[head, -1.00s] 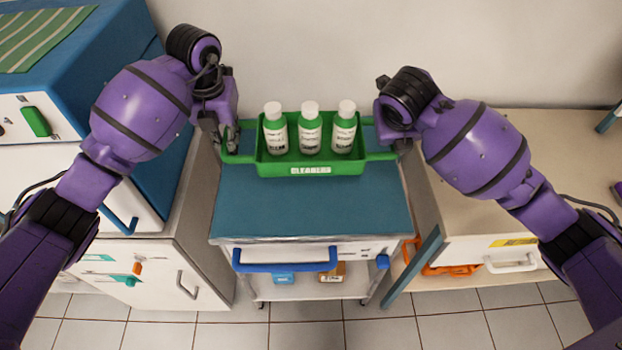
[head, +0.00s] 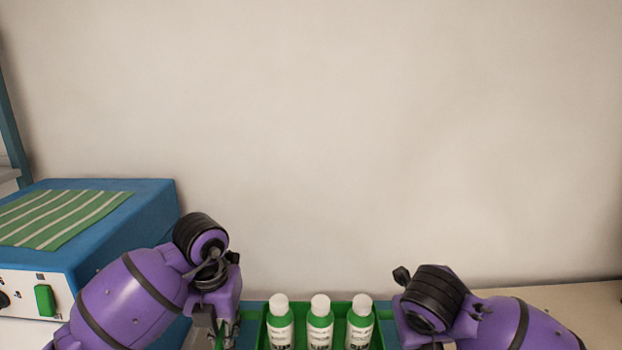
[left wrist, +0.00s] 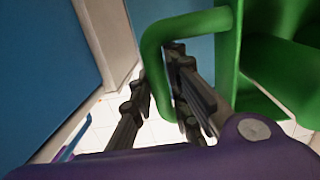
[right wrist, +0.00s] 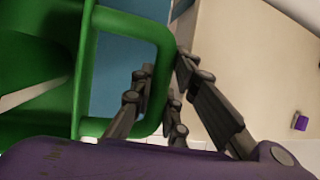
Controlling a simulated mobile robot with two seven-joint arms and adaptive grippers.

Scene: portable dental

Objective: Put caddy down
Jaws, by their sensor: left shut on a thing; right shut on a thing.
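The green caddy (head: 340,315) shows at the bottom edge of the head view, its lower part cut off. My left gripper (left wrist: 158,90) is shut on the caddy's left loop handle (left wrist: 190,25). My right gripper (right wrist: 163,80) is shut on its right loop handle (right wrist: 125,25). The caddy looks about level. Its underside is hidden, so I cannot tell whether it touches the surface below.
A blue cabinet unit (head: 150,210) with a green striped cloth (head: 65,218) on top stands close to my left arm. A plain wall (head: 320,130) is behind the caddy. A beige counter (head: 560,296) lies to the right.

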